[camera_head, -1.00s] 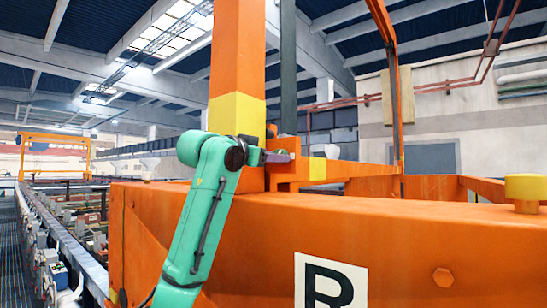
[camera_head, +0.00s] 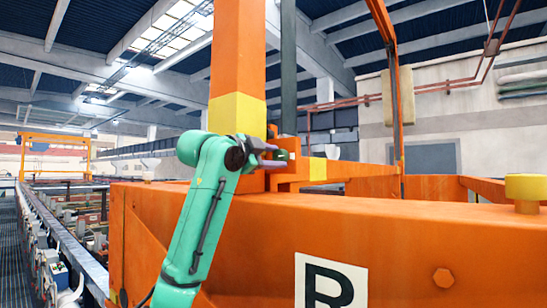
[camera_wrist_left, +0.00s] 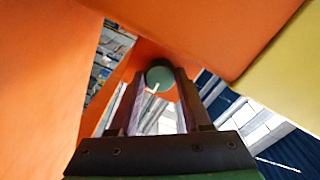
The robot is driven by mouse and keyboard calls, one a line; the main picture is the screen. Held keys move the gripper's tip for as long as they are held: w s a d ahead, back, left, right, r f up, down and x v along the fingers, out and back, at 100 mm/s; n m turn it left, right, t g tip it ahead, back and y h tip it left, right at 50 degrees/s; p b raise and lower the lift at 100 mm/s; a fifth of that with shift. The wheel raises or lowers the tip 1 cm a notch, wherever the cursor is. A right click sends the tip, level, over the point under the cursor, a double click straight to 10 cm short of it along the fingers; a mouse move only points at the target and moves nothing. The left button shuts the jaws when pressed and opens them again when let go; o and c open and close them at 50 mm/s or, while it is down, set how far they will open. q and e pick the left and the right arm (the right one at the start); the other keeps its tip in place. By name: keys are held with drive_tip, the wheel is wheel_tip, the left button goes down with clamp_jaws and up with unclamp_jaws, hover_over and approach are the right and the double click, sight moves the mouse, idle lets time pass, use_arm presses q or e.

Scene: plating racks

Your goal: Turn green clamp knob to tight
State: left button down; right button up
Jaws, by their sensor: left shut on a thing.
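The green clamp knob (camera_wrist_left: 159,76) is a round green disc with a thin white line on it, in the upper middle of the left wrist view. It shows small and partly covered in the head view (camera_head: 282,155), beside the orange post. My left gripper (camera_head: 277,155) is shut on the knob, with one finger on either side of it. The fingers also show in the left wrist view (camera_wrist_left: 157,85). The white line slants down and to the left there. My right gripper is in neither view.
The orange post (camera_head: 237,60) with a yellow band (camera_head: 237,114) rises right behind my left wrist. A large orange beam (camera_head: 400,240) with a white "R" plate (camera_head: 331,283) fills the foreground. A yellow cap (camera_head: 525,188) stands at right.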

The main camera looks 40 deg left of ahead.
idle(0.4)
use_arm(q)
drive_tip(key=shift+c, duration=2)
unclamp_jaws()
drive_tip(key=shift+o, duration=0.2)
drive_tip(key=shift+w, duration=0.15)
drive_tip(key=shift+a, duration=0.1)
